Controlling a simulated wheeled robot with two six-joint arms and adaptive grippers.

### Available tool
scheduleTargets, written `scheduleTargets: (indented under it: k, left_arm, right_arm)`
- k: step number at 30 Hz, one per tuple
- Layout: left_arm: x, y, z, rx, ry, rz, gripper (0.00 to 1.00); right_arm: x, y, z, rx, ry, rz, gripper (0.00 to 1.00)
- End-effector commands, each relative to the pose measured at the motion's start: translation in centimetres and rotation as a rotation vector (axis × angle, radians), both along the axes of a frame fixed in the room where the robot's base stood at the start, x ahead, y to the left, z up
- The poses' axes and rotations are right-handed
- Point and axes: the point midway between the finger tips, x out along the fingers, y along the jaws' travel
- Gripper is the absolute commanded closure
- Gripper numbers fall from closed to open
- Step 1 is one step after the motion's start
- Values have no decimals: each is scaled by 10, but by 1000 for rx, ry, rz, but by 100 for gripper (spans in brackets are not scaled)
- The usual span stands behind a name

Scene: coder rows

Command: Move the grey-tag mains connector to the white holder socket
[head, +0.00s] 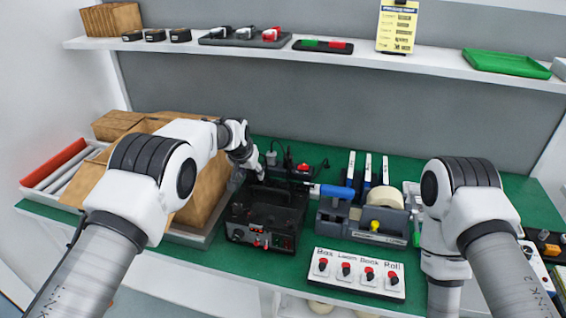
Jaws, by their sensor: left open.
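My left gripper (258,172) is over the green bench, just behind the black device. It is open, with nothing clearly seen between its fingers. A small grey block (271,158) with a thin dark cable stands just behind the gripper's tip; it may be the grey-tag mains connector, but its tag is too small to tell. A small dark item with a red top (303,167) sits to its right, with cables around it. I cannot make out which part is the white holder socket. My right arm comes down at the right; its gripper is not in view.
The black device (262,222) stands in front of the left gripper. Cardboard boxes (205,195) crowd the left. A blue-handled tool (334,191) and a tape dispenser (365,232) lie to the right. A labelled button panel (357,276) is at the front edge. A shelf (230,49) runs above.

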Motion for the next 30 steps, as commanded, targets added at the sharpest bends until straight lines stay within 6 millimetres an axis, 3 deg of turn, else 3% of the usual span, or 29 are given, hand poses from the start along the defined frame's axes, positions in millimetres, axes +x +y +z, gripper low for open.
scheduleTargets:
  k: [2,6,7,23,30]
  left_arm:
    - [0,0,0,0,0,0,51]
    - [0,0,0,0,0,0,97]
    - [0,0,0,0,0,0,100]
    - [0,0,6,-1,-2,0,100]
    - [0,0,19,0,-1,0,100]
  right_arm:
    - [0,0,0,0,0,0,60]
    - [0,0,0,0,0,0,60]
    - [0,0,0,0,0,0,60]
    - [0,0,3,0,0,0,60]
    - [0,0,14,0,0,0,60]
